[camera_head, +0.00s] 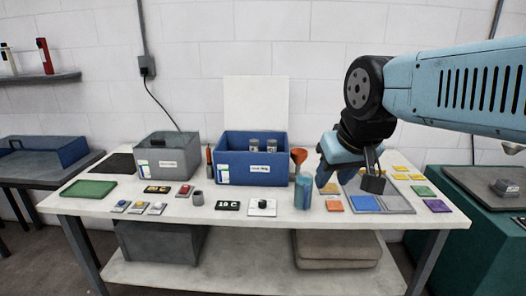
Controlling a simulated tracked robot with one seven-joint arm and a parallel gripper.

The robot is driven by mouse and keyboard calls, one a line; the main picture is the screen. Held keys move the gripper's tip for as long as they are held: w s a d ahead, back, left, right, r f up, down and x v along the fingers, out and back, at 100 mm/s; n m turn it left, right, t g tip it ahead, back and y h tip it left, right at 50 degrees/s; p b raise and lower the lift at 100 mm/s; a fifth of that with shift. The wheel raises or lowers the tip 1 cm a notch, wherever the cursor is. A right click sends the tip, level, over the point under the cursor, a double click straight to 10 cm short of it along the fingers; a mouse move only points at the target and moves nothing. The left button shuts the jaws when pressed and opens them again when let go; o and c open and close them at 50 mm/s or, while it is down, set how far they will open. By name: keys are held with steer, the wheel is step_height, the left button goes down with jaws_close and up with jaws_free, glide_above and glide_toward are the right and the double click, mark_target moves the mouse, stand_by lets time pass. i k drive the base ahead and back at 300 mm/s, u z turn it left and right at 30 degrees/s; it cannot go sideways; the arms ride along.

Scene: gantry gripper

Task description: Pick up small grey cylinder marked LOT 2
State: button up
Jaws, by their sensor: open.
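Two small grey cylinders with pale labels, the left one (254,145) and the right one (271,146), show above the front wall of the blue bin (248,181). Their lower parts are hidden. Another short grey cylinder (198,198) stands on the table in front of the bins. The lettering on all of them is too small to read, so I cannot tell which is LOT 2. My gripper (350,181) is open, pointing down over the sectioned grey tray at the right, to the right of the blue bin and apart from the cylinders.
A grey bin (166,166) stands left of the blue bin. An orange funnel (299,157) and a blue cylinder (303,192) stand between the blue bin and my gripper. A sectioned grey tray (396,203) and coloured tiles lie at right. Small items line the front; a white panel stands behind.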

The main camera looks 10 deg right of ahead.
mark_target(272, 144)
steer(key=z, duration=0.1)
steer(key=i, duration=1)
steer(key=u, duration=0.1)
